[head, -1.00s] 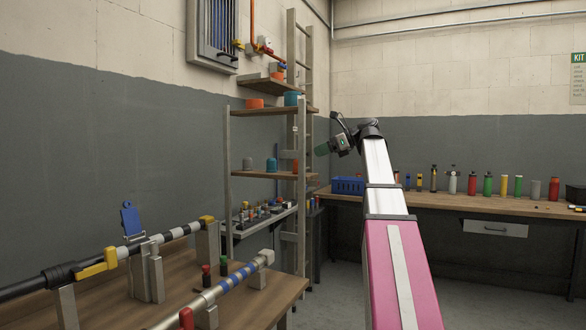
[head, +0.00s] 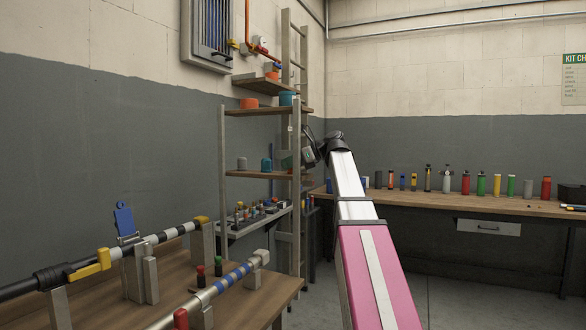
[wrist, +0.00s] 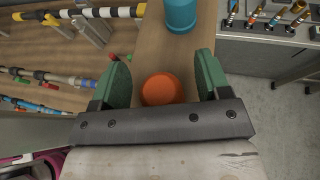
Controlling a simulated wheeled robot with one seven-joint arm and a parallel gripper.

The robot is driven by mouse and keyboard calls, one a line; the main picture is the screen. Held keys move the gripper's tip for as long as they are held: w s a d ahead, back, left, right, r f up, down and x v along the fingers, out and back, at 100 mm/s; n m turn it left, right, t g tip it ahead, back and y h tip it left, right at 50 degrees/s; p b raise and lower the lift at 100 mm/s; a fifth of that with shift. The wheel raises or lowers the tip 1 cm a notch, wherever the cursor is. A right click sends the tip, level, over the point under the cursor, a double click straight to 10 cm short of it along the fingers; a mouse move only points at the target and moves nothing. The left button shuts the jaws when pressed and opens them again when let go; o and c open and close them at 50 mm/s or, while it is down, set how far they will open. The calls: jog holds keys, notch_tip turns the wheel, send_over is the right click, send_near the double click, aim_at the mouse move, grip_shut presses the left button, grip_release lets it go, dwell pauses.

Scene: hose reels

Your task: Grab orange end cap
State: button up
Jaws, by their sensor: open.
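A round orange end cap (wrist: 162,89) stands on a wooden shelf (wrist: 150,45). In the wrist view it lies between the green fingers of my gripper (wrist: 159,80), with a gap on each side. The gripper is open and empty. In the head view my gripper (head: 284,159) is at the right end of the middle shelf (head: 245,174) of the rack. I cannot make out this cap there. Other orange caps sit higher, on the upper shelf (head: 249,103) and the top shelf (head: 272,75).
A teal cylinder (wrist: 180,15) stands farther along the same shelf, with a grey one (head: 242,163) beyond it. A tray of small fittings (head: 255,214) is below. The rack's upright posts (head: 296,215) stand close to my gripper.

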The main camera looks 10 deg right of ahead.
jog(key=c, duration=1)
